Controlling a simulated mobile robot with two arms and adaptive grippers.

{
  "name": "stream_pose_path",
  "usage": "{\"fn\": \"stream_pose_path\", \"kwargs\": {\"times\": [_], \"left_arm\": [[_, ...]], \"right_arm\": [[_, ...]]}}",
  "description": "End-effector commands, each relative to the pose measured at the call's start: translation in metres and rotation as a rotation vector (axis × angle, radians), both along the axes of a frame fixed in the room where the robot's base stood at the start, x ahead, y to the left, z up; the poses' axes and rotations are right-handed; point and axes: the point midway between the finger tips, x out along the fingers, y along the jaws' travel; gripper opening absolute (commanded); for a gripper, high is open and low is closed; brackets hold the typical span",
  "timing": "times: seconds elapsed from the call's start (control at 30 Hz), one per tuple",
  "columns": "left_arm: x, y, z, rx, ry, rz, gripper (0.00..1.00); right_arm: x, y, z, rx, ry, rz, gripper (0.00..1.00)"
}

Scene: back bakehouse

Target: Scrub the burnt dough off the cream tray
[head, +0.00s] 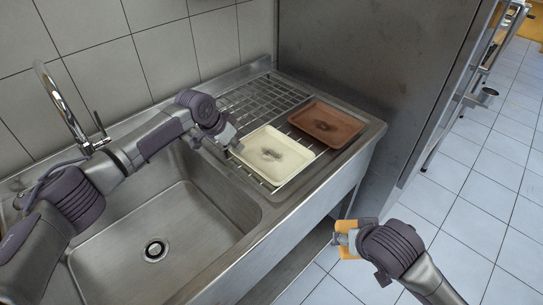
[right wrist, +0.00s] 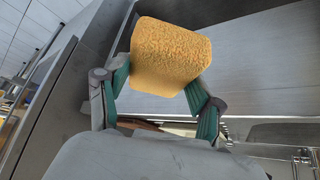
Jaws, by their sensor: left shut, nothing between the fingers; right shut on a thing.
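The cream tray (head: 280,171) lies on the rack beside the sink in the head view. A dark burnt patch (head: 271,154) marks its middle. My left gripper (head: 235,146) is shut and empty at the tray's left edge; I cannot tell whether it presses on it. My right gripper (head: 346,239) is shut on a yellow-orange sponge (right wrist: 170,55), held in front of the sink unit and clear of the tray. The right wrist view shows the sponge between both fingers.
A brown tray (head: 341,119) with a dark mark lies behind and right of the cream one. The empty sink basin (head: 195,215) with its tap (head: 62,100) is at left. A tall steel cabinet side (head: 365,60) bounds the right. Tiled floor (head: 470,220) is open at right.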

Motion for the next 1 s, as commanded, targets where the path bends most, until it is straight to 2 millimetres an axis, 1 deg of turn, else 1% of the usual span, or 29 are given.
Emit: {"fn": "stream_pose_path", "kwargs": {"times": [0.53,0.63,0.77,1.0], "left_arm": [[0.0,0.0,-0.012,0.001,-0.001,0.0,0.0],[0.0,0.0,-0.01,0.002,0.0,0.0,0.0],[0.0,0.0,-0.004,0.001,0.001,0.0,0.0],[0.0,0.0,0.016,-0.001,0.001,0.0,0.0]], "right_arm": [[0.0,0.0,-0.004,0.0,0.0,0.0,0.38],[0.0,0.0,-0.003,0.0,0.0,0.0,0.38],[0.0,0.0,0.003,0.0,0.0,0.0,0.38],[0.0,0.0,0.021,0.0,0.0,0.0,0.38]]}}
